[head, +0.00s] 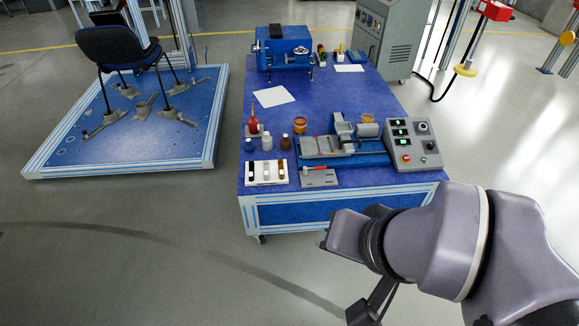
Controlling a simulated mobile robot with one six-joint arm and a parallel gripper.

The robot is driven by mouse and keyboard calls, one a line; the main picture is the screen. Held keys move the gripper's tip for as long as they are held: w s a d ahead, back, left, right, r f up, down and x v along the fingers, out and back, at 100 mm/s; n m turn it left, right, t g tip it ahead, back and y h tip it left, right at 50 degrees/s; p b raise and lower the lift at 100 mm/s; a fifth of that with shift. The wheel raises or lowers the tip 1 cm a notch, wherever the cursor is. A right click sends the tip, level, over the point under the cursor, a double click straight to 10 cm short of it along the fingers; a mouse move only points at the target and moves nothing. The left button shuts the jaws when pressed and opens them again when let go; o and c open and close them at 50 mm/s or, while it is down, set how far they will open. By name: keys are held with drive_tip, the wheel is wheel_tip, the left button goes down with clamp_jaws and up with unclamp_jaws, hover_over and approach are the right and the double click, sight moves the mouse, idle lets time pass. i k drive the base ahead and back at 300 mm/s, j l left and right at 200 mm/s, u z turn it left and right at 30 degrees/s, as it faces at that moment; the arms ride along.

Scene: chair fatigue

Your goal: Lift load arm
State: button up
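I cannot clearly pick out the load arm. A chair-test rig stands at the far left, with a blue base plate (75,148) in an aluminium frame. A dark chair (118,46) stands on it, its feet on grey fixtures. Pale uprights (182,35) rise behind the chair, and their tops are cut off by the frame. My arm fills the lower right, in front of the workbench. A dark part at its end (374,302), which looks like part of my gripper, runs off the bottom edge. Its fingertips do not show, and nothing held is visible.
A blue workbench (342,215) stands in the middle, with a blue machine (283,48), small bottles, a grey-blue device (342,150) and a control box (412,144). A grey cabinet (390,45) stands behind it. Floor is clear between rig and bench and in front.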

sight(343, 128)
drive_tip(key=i+l+u, duration=0.15)
drive_tip(key=l, duration=0.25)
drive_tip(key=i+l+u, duration=0.15)
drive_tip(key=i+l, duration=0.15)
drive_tip(key=i+l+u, duration=0.1)
drive_tip(key=l, duration=0.4)
drive_tip(key=i+l+u, duration=0.15)
drive_tip(key=i+l, duration=0.15)
drive_tip(key=l, duration=0.15)
drive_tip(key=i+l+u, duration=0.15)
drive_tip(key=l, duration=0.35)
drive_tip(key=i+l+u, duration=0.15)
drive_tip(key=l, duration=0.3)
drive_tip(key=i+l+u, duration=0.15)
drive_tip(key=l, duration=0.35)
drive_tip(key=l+u, duration=0.1)
drive_tip(key=l, duration=0.4)
